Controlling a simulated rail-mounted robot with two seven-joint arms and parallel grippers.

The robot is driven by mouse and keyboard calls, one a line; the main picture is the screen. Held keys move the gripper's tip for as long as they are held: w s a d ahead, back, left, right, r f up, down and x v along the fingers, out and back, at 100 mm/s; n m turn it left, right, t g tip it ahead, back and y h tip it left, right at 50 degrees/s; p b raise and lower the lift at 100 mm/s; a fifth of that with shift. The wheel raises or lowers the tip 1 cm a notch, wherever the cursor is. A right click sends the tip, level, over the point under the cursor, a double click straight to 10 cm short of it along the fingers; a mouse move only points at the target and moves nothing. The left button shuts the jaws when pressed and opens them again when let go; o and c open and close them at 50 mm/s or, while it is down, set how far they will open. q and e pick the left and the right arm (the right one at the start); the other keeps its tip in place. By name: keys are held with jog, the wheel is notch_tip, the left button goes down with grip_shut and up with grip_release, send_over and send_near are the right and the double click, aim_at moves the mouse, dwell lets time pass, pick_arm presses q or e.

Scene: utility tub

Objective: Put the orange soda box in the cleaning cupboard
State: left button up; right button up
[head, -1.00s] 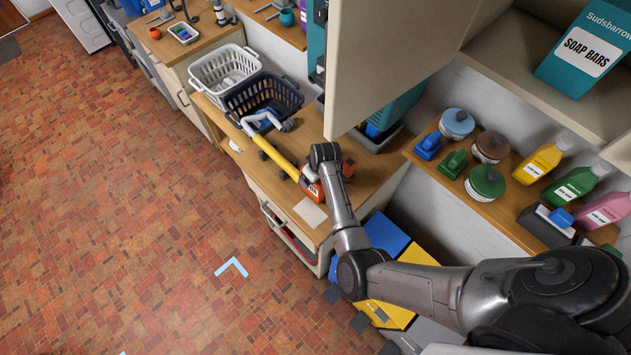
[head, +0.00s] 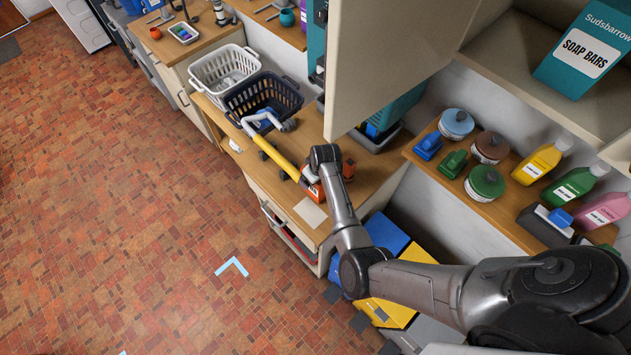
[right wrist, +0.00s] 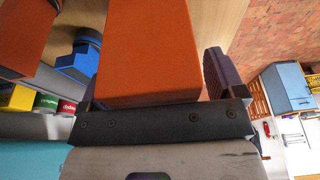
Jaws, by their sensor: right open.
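The orange soda box (right wrist: 150,45) fills the upper middle of the right wrist view. It stands between the two fingers of my right gripper (right wrist: 152,78), which are open around it; contact cannot be told. In the head view an orange box (head: 313,191) shows in part on the wooden counter, largely covered by my right wrist. A wall cupboard (head: 525,50) stands open at the upper right, its beige door (head: 385,70) swung out above the counter. My left gripper is not in view.
A teal soap bars box (head: 585,50) occupies the cupboard shelf. A yellow-handled tool (head: 272,155) lies close to the orange box, with a dark basket (head: 262,97) and white basket (head: 224,68) behind. Bottles and tins line the lower shelf (head: 495,207).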

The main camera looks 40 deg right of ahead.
grip_shut()
dwell(0.8)
